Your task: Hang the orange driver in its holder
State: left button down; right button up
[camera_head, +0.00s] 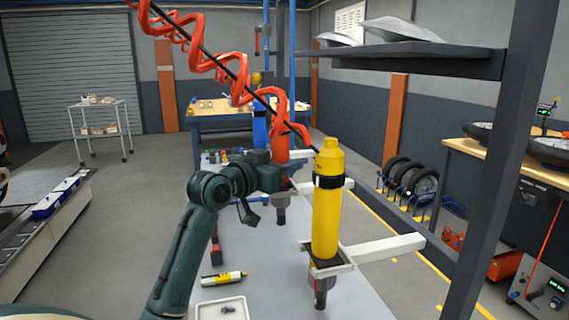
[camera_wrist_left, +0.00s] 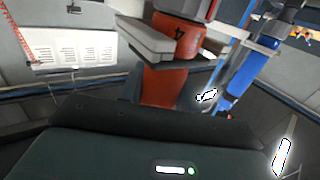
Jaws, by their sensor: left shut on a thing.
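The orange driver (camera_head: 281,137) is upright beyond the yellow driver, its dark nose pointing down. In the left wrist view the orange driver (camera_wrist_left: 167,86) fills the middle, marked with a dark figure. Its holder, a pale bracket arm (camera_head: 328,186), is level with the driver's lower end. The holder also shows against the driver in the left wrist view (camera_wrist_left: 142,37). I cannot tell whether the driver is fully seated. My right gripper is out of view.
The yellow driver (camera_head: 327,215) hangs in a nearer bracket (camera_head: 385,248). A blue driver (camera_head: 260,127) stands farther back. A grey post (camera_head: 492,150) and shelf (camera_head: 420,58) rise at the right. A tray (camera_head: 222,312) and a yellow-black tube (camera_head: 223,278) lie on the bench below.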

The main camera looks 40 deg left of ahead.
pick_arm(q)
jog(key=shift+f, duration=0.2)
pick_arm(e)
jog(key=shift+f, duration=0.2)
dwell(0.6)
pick_arm(q)
jog(key=c, duration=1.1)
grip_release()
jog(key=shift+o, duration=0.9)
jog(key=shift+f, duration=0.1)
jog(key=shift+f, duration=0.1)
jog(key=shift+s, duration=0.1)
jog(key=s+a+b, duration=0.1)
jog(key=s+b, duration=0.2)
jog(key=s, duration=1)
jog(key=shift+r, duration=0.35)
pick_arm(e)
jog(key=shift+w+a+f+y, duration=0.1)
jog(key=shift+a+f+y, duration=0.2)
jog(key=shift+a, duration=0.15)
pick_arm(q)
jog(key=shift+a, duration=0.15)
